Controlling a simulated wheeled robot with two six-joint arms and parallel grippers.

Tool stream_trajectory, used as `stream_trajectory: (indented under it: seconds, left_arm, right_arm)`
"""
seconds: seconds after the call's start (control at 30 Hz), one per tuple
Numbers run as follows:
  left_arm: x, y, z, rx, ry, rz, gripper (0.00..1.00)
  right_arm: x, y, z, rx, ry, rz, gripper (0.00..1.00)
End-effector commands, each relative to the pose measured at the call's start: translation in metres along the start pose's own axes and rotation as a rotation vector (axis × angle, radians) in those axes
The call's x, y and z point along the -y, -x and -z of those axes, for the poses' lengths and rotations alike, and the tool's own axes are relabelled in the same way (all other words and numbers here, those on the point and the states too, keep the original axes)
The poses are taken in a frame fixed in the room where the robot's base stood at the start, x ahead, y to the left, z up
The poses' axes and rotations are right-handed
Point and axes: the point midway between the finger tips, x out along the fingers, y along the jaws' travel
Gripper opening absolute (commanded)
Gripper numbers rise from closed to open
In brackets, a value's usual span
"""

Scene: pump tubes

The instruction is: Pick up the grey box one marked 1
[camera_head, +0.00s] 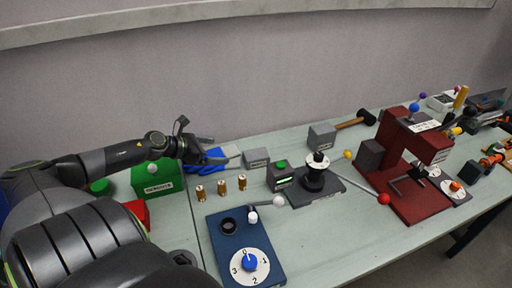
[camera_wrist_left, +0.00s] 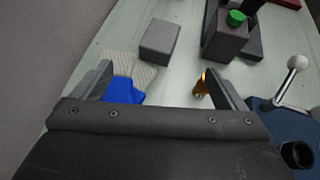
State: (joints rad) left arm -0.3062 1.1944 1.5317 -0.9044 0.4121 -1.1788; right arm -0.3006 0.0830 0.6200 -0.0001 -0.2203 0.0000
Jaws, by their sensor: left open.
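A small grey box (camera_head: 257,158) with a white label stands on the table at the back, near the wall. A second, larger grey box (camera_head: 321,136) with a white label stands further right. The print on both labels is too small to read. My left gripper (camera_head: 200,143) is open and above the table, left of the smaller grey box. In the left wrist view a grey box (camera_wrist_left: 160,40) lies ahead of the open fingers (camera_wrist_left: 158,82), apart from them. My right gripper does not show.
A blue and grey cloth (camera_head: 213,157) lies under the left gripper. Several brass cylinders (camera_head: 221,187) stand in front of it. A green box (camera_head: 158,180) is at left, a blue dial panel (camera_head: 240,235) in front. A dark green-topped block (camera_head: 281,175) stands right of the smaller box.

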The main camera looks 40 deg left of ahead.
Motion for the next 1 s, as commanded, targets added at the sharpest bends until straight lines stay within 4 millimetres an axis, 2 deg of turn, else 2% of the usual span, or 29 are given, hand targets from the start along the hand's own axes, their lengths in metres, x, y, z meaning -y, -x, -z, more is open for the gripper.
stream_trajectory:
  seconds: [0.03, 0.1, 0.4, 0.8, 1.0]
  left_arm:
    - [0.0, -0.007, 0.004, 0.002, -0.003, 0.001, 0.94]
    - [0.0, -0.014, 0.004, 0.002, -0.002, 0.001, 0.94]
    - [0.0, -0.048, 0.004, 0.004, -0.002, -0.001, 0.94]
    - [0.0, -0.104, 0.002, 0.004, 0.002, -0.001, 0.94]
    - [0.0, -0.116, 0.001, 0.001, 0.0, -0.001, 0.94]
  right_arm:
    - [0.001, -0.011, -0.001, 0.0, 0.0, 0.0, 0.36]
    - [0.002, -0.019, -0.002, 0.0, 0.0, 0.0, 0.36]
    - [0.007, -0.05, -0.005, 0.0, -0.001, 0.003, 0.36]
    - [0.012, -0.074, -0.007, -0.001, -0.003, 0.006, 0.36]
    - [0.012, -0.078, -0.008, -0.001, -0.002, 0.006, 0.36]
